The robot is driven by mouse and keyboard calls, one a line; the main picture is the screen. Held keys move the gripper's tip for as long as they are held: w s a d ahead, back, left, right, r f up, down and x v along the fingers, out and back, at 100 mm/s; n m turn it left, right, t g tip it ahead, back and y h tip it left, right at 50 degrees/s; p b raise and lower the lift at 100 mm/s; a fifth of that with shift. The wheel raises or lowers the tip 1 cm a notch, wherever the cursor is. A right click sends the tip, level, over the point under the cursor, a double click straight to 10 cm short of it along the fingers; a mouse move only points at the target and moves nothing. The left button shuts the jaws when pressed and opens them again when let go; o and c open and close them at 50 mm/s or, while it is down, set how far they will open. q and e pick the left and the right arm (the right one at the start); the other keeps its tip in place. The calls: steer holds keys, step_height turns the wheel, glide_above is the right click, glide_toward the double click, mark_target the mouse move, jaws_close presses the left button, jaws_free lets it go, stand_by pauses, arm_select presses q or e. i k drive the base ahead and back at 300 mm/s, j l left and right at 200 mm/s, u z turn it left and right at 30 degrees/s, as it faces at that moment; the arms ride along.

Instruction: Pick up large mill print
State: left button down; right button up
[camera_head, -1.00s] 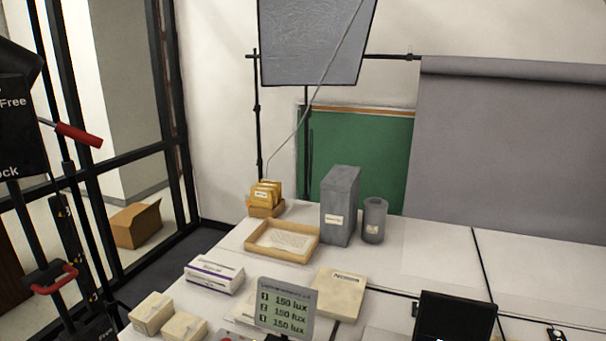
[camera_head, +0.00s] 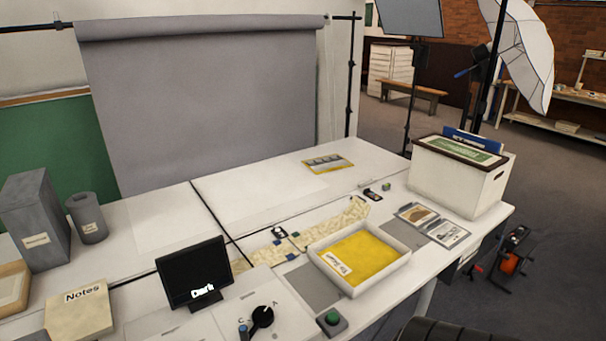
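Which item is the large mill print I cannot tell for certain. Two small picture prints lie side by side near the table's right edge: a brownish one (camera_head: 417,214) and a grey one (camera_head: 447,233). A flat yellow-edged sheet with a row of dark pictures (camera_head: 328,163) lies farther back on the white table. A white tray (camera_head: 383,284) holds a yellow folder (camera_head: 357,256) with a white label. Neither of my grippers is in view.
A white archival box (camera_head: 445,190) with a green-labelled top stands at the table's right end. A dark screen (camera_head: 193,273), a knob panel (camera_head: 262,317) and a green button (camera_head: 332,322) are in front. Grey boxes stand at left.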

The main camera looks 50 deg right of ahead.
mark_target(417, 215)
steer(key=z, duration=2.55)
steer(key=i+l+z, duration=0.4)
steer(key=i, duration=0.4)
steer(key=i+z, duration=0.45)
steer(key=i, duration=0.4)
steer(key=i+l+u, duration=0.2)
steer(key=i, duration=0.35)
steer(key=i+l+u, duration=0.1)
steer(key=i+u, duration=0.15)
steer(key=i, duration=0.35)
